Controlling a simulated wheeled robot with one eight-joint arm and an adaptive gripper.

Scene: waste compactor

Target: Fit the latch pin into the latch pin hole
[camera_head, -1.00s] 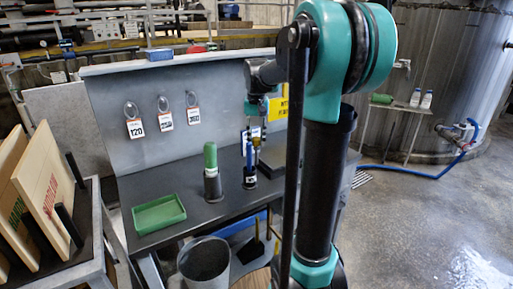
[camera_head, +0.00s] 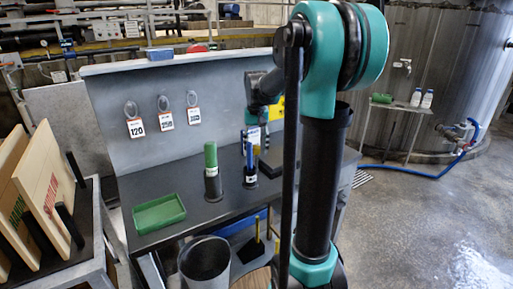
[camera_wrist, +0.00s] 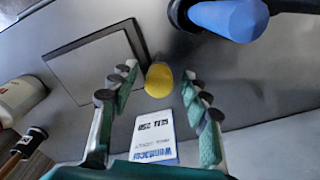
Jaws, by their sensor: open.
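My gripper (camera_wrist: 159,75) is open, its two green-padded fingers spread apart in the wrist view. A small round yellow top (camera_wrist: 158,82) shows between the fingertips; no grip on it is visible. A blue-topped post in a dark round base (camera_head: 250,165) stands on the dark bench, and its blue top (camera_wrist: 228,17) is at the upper right of the wrist view. A green-topped cylinder (camera_head: 211,160) stands to its left. I cannot tell which thing is the latch pin, and no latch pin hole can be made out. In the head view my gripper is mostly hidden by my arm.
A white label card (camera_wrist: 153,137) lies below the yellow top in the wrist view. A flat dark block (camera_wrist: 92,62) lies to the left. A green tray (camera_head: 159,213) sits at the bench's left. Tags hang on the grey back panel (camera_head: 222,85). A bin (camera_head: 205,262) stands in front.

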